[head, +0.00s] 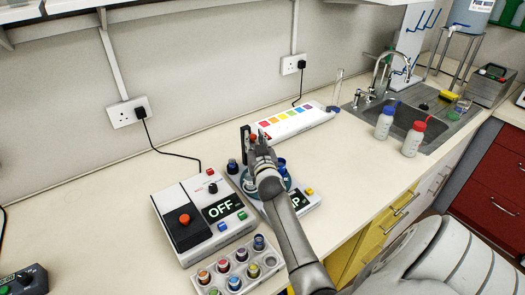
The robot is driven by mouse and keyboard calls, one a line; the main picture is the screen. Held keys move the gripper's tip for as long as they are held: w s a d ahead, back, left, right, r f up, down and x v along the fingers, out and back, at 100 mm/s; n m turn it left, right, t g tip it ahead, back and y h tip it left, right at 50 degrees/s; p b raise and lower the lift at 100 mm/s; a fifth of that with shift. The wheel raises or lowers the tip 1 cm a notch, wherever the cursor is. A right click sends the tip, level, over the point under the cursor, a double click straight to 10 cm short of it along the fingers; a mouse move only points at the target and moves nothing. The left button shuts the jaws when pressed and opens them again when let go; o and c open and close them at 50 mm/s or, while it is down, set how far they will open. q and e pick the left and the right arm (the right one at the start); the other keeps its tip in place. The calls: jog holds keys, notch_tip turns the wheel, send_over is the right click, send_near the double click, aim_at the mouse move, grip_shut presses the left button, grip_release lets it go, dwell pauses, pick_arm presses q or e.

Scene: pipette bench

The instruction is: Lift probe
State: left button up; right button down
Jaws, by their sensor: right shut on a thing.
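My right gripper (256,148) reaches in from the lower right over the bench, above a white device with a round blue-rimmed plate. It is shut on a thin thing with a red part (253,137), which looks like the probe. The fingers and wrist hide most of it, so I cannot tell its full shape or whether its lower end touches anything. My left gripper is not in view.
A white and black box reading OFF (222,207) stands left of my right arm. A rack of coloured caps (238,268) is in front. A colour-chart box (294,121) lies behind. Bottles (413,140) stand by the sink.

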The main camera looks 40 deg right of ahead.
notch_tip(320, 180, up, 2)
jog(key=shift+r+p, duration=0.15)
jog(key=shift+p, duration=0.35)
jog(key=shift+a+r, duration=0.1)
jog(key=shift+r, duration=0.05)
jog(key=shift+w+r, duration=0.1)
jog(key=shift+r, duration=0.05)
jog(key=c, duration=1.5)
grip_release()
jog(key=shift+o, duration=1.1)
jog(key=shift+a, duration=0.1)
jog(key=shift+s+a+f, duration=0.1)
jog(key=shift+s+f, duration=0.1)
jog(key=shift+s, duration=0.1)
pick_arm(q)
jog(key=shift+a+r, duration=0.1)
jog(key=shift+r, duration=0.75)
pick_arm(e)
jog(key=v, duration=1.1)
jog(key=shift+a, duration=0.15)
